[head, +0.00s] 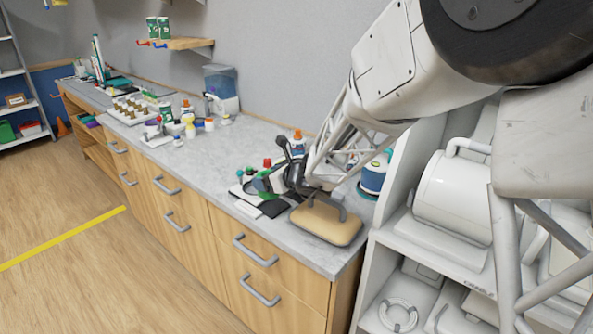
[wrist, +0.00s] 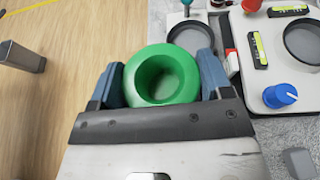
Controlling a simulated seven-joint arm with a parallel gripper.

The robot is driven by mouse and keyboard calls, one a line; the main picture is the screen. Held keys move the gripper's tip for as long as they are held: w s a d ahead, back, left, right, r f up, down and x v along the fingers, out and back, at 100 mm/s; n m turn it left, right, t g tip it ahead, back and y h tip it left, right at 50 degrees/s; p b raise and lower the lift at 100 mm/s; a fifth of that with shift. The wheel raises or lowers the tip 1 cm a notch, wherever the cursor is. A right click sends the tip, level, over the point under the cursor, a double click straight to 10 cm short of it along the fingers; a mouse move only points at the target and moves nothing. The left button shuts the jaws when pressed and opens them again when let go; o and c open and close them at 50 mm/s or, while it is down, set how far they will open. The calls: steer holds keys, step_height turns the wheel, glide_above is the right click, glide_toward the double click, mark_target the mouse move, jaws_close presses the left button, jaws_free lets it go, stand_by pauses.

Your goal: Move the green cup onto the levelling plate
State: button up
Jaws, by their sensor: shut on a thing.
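The green cup (wrist: 165,78) is between the two blue-grey fingers of my gripper (wrist: 162,85) in the wrist view, which is shut on it. I look down into its round opening. In the head view the green cup (head: 262,185) shows small beside my dark gripper, partly hidden, above the front part of the counter. I cannot tell for sure which thing is the levelling plate. Two pale devices with dark round plates are right of the cup in the wrist view: one with a blue knob (wrist: 281,96), and one (wrist: 192,37) just behind the cup.
A white-and-blue container (head: 373,176) stands behind. Bottles (head: 190,125) and a tray of brass-coloured pieces (head: 130,110) stand farther left. Wooden floor lies beyond the counter's front edge.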

steer(key=w+d+r+n+g+y, duration=0.1)
steer(key=w+d, duration=0.4)
steer(key=w, duration=0.6)
steer(key=w+d+r+n+g+y, duration=0.1)
steer(key=w+d, duration=0.4)
steer(key=w, duration=0.6)
steer(key=shift+d+r+n+g+y, duration=0.3)
steer(key=shift+d+r+n+g, duration=0.05)
steer(key=shift+r+n+g, duration=0.5)
steer(key=shift+s, duration=0.1)
steer(key=shift+f, duration=2)
steer(key=shift+f, duration=0.1)
steer(key=shift+f, duration=1.9)
steer(key=shift+f, duration=0.25)
